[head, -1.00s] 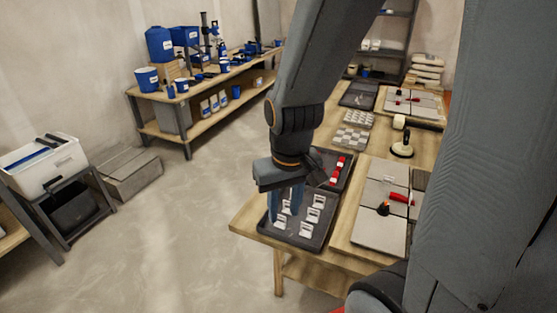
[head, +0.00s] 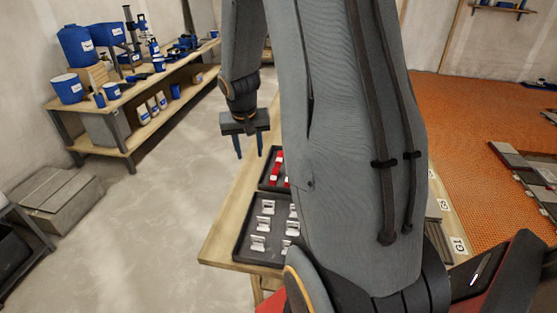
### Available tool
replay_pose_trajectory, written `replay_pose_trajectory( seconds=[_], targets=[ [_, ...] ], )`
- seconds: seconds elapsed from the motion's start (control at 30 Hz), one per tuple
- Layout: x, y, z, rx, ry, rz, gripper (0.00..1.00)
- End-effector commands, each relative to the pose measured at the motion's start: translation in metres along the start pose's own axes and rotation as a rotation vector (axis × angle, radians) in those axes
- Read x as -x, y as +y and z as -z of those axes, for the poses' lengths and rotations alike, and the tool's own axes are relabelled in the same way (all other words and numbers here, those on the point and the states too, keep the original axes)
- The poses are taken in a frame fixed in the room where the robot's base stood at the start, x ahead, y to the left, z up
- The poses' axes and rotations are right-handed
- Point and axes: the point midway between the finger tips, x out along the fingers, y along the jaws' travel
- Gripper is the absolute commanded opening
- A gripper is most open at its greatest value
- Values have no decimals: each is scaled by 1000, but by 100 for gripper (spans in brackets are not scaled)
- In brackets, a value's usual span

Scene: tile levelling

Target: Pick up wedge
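Several red wedges (head: 276,168) lie in a dark tray (head: 265,182) on the wooden table; my arm hides the right part of that tray. My gripper (head: 249,156) points down, above and to the left of the red wedges, near the table's left edge. Its two blue fingers are spread apart with nothing visible between them. A nearer dark tray (head: 240,252) holds several white clips (head: 264,222), and its right side is hidden by my arm.
The wooden table (head: 222,240) carries both trays. A workbench (head: 130,135) with blue buckets and tools stands along the left wall. Grey blocks (head: 55,205) lie on the floor at left. An orange floor area (head: 470,120) with tiles is at right.

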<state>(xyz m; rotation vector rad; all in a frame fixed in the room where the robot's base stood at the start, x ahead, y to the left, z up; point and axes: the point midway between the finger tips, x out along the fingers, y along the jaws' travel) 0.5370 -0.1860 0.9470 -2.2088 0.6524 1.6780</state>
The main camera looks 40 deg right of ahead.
Motion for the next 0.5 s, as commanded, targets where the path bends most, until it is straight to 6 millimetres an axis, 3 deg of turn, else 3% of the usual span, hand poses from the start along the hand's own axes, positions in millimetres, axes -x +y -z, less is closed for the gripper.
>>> replay_pose_trajectory(
  seconds=[0.03, 0.1, 0.2, 0.33, 0.5],
  targets=[
    [-23, 21, 25, -69, 16, -19, 39],
    [-45, 47, 52, -154, 42, -38, 39],
    [-69, 77, 80, -244, 71, -57, 39],
    [-87, 101, 99, -312, 95, -71, 39],
    [-100, 110, 105, -333, 102, -75, 39]
  ],
)
